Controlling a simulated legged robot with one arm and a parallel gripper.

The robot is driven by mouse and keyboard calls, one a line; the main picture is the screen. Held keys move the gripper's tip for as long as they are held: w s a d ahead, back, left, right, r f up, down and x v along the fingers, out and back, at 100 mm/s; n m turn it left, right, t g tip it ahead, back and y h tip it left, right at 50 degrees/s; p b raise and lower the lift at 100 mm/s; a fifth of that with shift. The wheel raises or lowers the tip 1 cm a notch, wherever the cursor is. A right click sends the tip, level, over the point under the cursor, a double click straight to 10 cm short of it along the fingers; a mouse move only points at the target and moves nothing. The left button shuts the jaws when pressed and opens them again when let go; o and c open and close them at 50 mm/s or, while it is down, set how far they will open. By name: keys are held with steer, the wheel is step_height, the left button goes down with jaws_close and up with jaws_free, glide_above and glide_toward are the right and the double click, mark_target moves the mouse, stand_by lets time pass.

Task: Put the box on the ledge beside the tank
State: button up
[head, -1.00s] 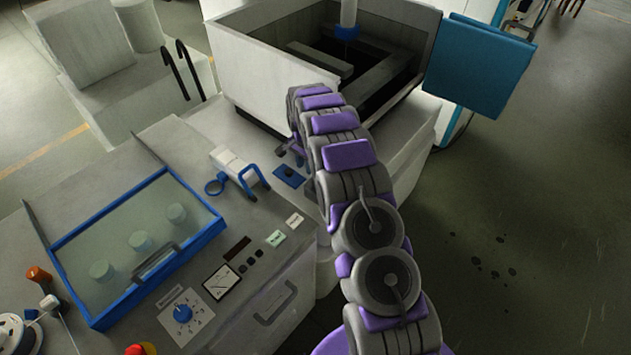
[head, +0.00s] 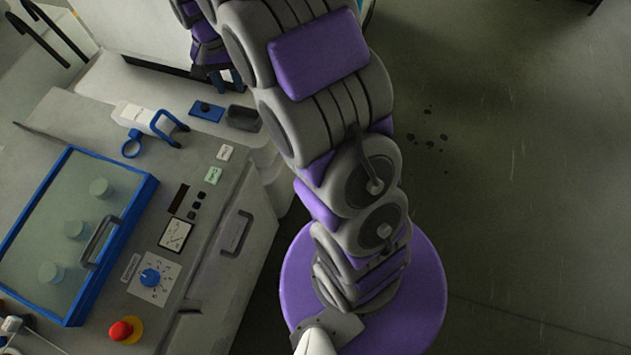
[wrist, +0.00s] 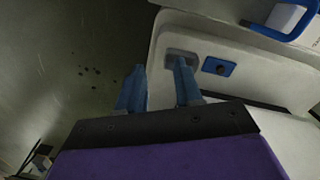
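A small dark grey box-like piece (head: 243,117) lies on the pale ledge (head: 185,93), right of a blue plate with a dark knob (head: 207,110). I take it for the box. The white tank wall (head: 140,58) rises behind the ledge. My gripper (head: 232,88) is above and behind the grey piece, partly hidden by my arm. In the wrist view, its two blue fingers (wrist: 160,68) are well apart with nothing visible between them. The right finger overlaps the grey piece (wrist: 176,53); I cannot tell whether they touch.
A white holder with blue handle and ring (head: 150,122) stands left of the blue plate. The console carries a blue-framed clear cover (head: 125,228), a dial (head: 150,278) and a red button (head: 122,330). Open floor (head: 500,200) is at right.

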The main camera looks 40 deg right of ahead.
steer(key=s+r+n, duration=0.3)
steer(key=s, duration=1.4)
steer(key=s+r+n+g, duration=0.1)
steer(key=s+r+n, duration=0.2)
steer(key=s, duration=1.5)
steer(key=shift+r, duration=0.15)
steer(key=shift+o, duration=0.2)
steer(key=shift+d, duration=0.1)
